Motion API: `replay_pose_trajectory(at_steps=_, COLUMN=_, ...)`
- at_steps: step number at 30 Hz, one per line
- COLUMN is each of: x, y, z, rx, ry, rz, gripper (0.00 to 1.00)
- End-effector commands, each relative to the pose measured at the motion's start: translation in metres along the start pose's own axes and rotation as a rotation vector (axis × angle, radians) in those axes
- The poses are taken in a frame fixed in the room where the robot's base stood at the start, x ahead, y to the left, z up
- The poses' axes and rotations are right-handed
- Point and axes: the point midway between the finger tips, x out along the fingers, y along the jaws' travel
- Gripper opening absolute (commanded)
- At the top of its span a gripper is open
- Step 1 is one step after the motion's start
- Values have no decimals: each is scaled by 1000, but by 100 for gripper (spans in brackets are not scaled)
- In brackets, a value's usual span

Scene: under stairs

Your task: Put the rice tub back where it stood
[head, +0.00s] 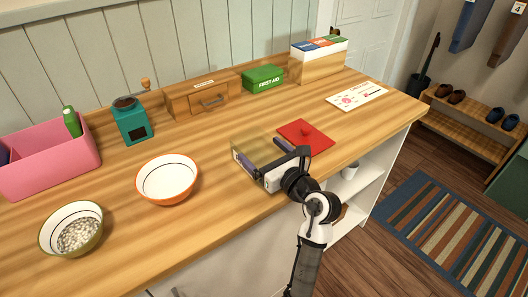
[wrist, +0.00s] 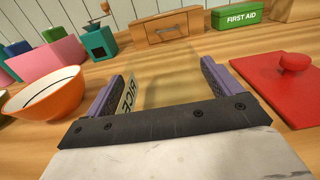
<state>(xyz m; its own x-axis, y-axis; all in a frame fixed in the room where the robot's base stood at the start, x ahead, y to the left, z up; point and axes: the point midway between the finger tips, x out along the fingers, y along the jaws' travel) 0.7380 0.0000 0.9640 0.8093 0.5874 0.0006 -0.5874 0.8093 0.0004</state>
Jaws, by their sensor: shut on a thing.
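The rice tub (head: 250,142) is a clear, lidless box that looks empty. It also shows in the wrist view (wrist: 165,70), with its RICE label (wrist: 127,96) beside the left finger. My gripper (head: 263,153) is shut on it, with one purple finger on each side. The tub looks about upright over the counter; I cannot tell whether its base touches the wood. The red lid (head: 306,138) with a round knob lies flat to the right of the tub. In the wrist view, the lid (wrist: 285,92) is right of my gripper (wrist: 165,78).
A white and orange bowl (head: 167,181) stands left of the tub. A green-rimmed bowl (head: 74,236) holds white grains. A pink bin (head: 50,168), teal grinder (head: 133,126), wooden drawer box (head: 190,97), first aid box (head: 263,79) and file box (head: 318,67) line the back. A card (head: 356,95) lies right.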

Motion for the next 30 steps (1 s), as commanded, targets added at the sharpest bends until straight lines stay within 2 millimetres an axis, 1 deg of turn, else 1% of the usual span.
replay_pose_trajectory(at_steps=5, x=0, y=0, z=-4, rx=0, ry=0, rz=0, gripper=36)
replay_pose_trajectory(at_steps=6, x=0, y=0, z=-3, rx=0, ry=0, rz=0, gripper=93)
replay_pose_trajectory(at_steps=8, x=0, y=0, z=-3, rx=0, ry=0, rz=0, gripper=100)
replay_pose_trajectory(at_steps=14, x=0, y=0, z=-2, rx=0, ry=0, rz=0, gripper=100)
replay_pose_trajectory(at_steps=17, x=0, y=0, z=3, rx=-1, ry=0, rz=0, gripper=100)
replay_pose_trajectory(at_steps=20, x=-12, y=-1, z=-1, rx=1, ry=-2, rz=-2, gripper=100)
replay_pose_trajectory(at_steps=23, x=-32, y=-1, z=-3, rx=-1, ry=-1, rz=-4, gripper=100)
replay_pose_trajectory(at_steps=30, x=-84, y=-1, z=-2, rx=-1, ry=-2, rz=-4, gripper=100)
